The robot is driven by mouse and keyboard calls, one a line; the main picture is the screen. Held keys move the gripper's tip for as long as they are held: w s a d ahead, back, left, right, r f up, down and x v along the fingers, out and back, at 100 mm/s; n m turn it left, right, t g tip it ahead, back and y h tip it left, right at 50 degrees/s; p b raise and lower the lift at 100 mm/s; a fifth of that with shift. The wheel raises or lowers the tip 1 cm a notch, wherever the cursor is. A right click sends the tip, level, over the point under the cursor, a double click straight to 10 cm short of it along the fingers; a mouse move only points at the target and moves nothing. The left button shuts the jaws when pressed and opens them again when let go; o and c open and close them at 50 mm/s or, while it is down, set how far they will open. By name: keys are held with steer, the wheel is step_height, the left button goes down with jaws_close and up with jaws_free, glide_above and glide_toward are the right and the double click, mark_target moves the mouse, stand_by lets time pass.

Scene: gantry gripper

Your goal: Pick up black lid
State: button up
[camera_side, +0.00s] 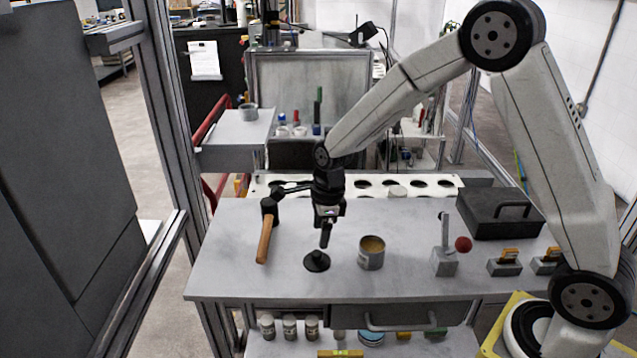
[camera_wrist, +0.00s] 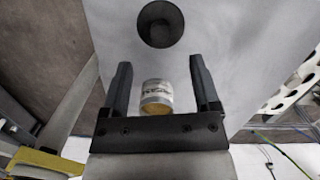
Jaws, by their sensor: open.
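The black lid (camera_side: 317,262) lies flat on the grey table with a knob on top. It also shows in the wrist view as a dark disc (camera_wrist: 160,24) at the top, beyond the fingertips. My gripper (camera_side: 325,243) points down just above the lid in the side view. In the wrist view the two fingers of my gripper (camera_wrist: 160,62) are spread apart with nothing held between them. The side view does not show clearly how far the fingertips are from the knob.
An open metal can (camera_side: 371,254) stands just right of the lid; it also shows in the wrist view (camera_wrist: 156,97). A wooden-handled hammer (camera_side: 264,238) is to the left. A lever with a red ball (camera_side: 462,244) and a dark box (camera_side: 499,213) are further right. The front-left tabletop is clear.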

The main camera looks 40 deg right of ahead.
mark_target(317, 253)
steer(key=shift+f, duration=0.45)
steer(key=shift+w+a+f, duration=0.15)
steer(key=shift+a+f, duration=0.05)
steer(key=shift+f, duration=1.1)
steer(key=shift+w+a+f, duration=0.1)
steer(key=shift+a+f, duration=0.05)
steer(key=shift+f, duration=1.15)
jaws_close()
